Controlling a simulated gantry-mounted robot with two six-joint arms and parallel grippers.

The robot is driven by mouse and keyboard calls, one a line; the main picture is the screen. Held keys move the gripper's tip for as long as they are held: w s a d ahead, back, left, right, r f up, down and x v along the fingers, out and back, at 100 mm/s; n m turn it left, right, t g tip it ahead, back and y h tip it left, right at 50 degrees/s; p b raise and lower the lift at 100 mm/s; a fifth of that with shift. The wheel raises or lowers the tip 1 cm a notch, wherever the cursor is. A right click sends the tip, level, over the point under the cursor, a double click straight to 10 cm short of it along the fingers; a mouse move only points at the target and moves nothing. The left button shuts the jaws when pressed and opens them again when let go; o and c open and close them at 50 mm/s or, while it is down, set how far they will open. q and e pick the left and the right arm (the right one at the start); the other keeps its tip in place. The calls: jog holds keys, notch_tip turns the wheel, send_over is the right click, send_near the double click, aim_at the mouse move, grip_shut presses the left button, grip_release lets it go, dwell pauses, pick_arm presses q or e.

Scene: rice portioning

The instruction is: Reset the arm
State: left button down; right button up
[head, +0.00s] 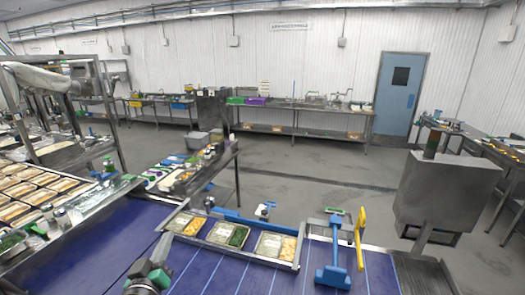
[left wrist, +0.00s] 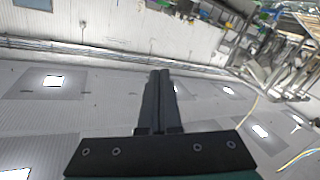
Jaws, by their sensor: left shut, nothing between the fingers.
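My left gripper (left wrist: 160,73) is shut, its two dark fingers together with nothing between them. In the left wrist view it points toward pale panels with bright light squares, clear of any object. In the head view, a dark and green part of my left arm's end (head: 148,280) shows at the bottom edge, over the blue conveyor; the fingers cannot be made out there. My right gripper is in neither view.
A metal tray (head: 297,266) of food containers lies across the blue conveyor (head: 115,228). Rows of filled containers (head: 40,185) are at left. A grey machine (head: 447,190) stands at right.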

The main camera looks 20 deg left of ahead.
pick_arm(q)
jog(key=d+r+m+t+h+p, duration=0.15)
jog(key=d+r, duration=0.25)
jog(key=r, duration=0.4)
jog(key=d+r+m+t+h, duration=0.1)
jog(key=d+r+t, duration=0.1)
jog(key=d+r, duration=0.35)
jog(key=s+d+r+m+t+h, duration=0.2)
jog(key=s+d+r, duration=0.1)
jog(key=r, duration=0.5)
jog(key=s+d+r+m+t+h, duration=0.2)
jog(key=s+d+r+m+t, duration=0.1)
jog(key=s+r, duration=0.3)
jog(key=s+d+r+m+t+h+p, duration=0.1)
jog(key=s+r, duration=0.4)
jog(key=r, duration=0.5)
jog(key=d+m+t+h, duration=0.1)
jog(key=d+t+h, duration=0.1)
jog(key=shift+s+d+m, duration=0.2)
jog(key=shift+d+m, duration=0.1)
jog(key=shift+m, duration=0.05)
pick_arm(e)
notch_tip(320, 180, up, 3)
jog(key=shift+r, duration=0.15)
pick_arm(q)
jog(key=shift+s+r, duration=0.1)
jog(key=shift+r, duration=0.05)
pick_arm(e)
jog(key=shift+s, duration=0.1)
